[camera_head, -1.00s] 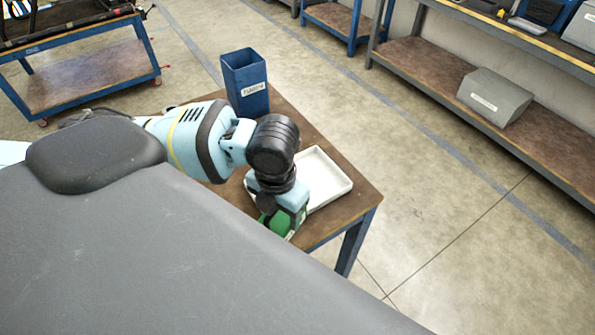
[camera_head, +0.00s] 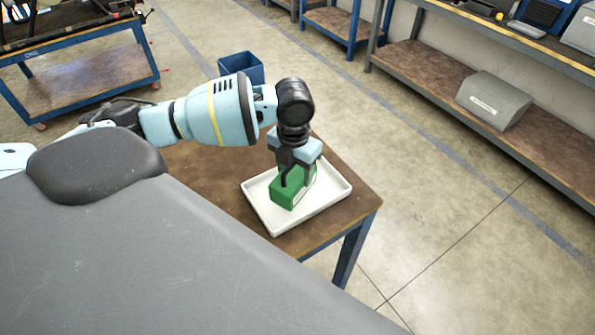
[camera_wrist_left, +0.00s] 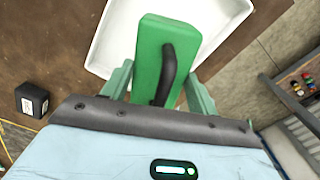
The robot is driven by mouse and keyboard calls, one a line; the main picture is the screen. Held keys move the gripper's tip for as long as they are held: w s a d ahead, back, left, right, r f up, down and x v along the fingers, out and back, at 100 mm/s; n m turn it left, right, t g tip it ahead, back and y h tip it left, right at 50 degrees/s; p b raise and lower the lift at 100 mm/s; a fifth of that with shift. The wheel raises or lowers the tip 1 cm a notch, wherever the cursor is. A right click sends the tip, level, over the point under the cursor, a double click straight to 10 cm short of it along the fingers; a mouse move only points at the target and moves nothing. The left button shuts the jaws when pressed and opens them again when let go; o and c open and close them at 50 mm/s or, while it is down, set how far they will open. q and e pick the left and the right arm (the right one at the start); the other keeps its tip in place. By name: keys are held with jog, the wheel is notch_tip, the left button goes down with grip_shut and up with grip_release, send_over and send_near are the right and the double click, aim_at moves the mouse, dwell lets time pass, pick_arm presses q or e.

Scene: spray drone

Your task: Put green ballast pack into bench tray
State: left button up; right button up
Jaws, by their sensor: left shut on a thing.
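The green ballast pack (camera_head: 291,190) is a green block with a dark handle. My left gripper (camera_head: 296,178) is shut on it and points down. In the head view the pack shows over the white bench tray (camera_head: 333,197), inside its outline; I cannot tell whether it touches the tray floor. In the left wrist view the pack (camera_wrist_left: 165,52) sits between the two fingers (camera_wrist_left: 152,88), with the tray (camera_wrist_left: 105,45) behind it. My right gripper is not in view.
The tray stands on a brown bench top (camera_head: 345,168) with a blue frame. A blue bin (camera_head: 241,68) stands behind my arm. A small black box (camera_wrist_left: 32,99) shows in the left wrist view. A shelf with a grey case (camera_head: 494,98) is at the right.

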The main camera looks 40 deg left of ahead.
aim_at(297, 171)
pick_arm(q)
jog(key=shift+w+a, duration=0.25)
jog(key=shift+w, duration=0.55)
jog(key=shift+w+a, duration=0.1)
jog(key=shift+w, duration=0.2)
jog(key=shift+w+f, duration=0.1)
jog(key=shift+f, duration=1.65)
jog(key=shift+f, duration=0.1)
jog(key=o, duration=1.6)
jog(key=shift+f, duration=0.1)
jog(key=shift+c, duration=0.2)
notch_tip(297, 171, up, 12)
jog(key=shift+r+p, duration=0.15)
jog(key=shift+p, duration=0.15)
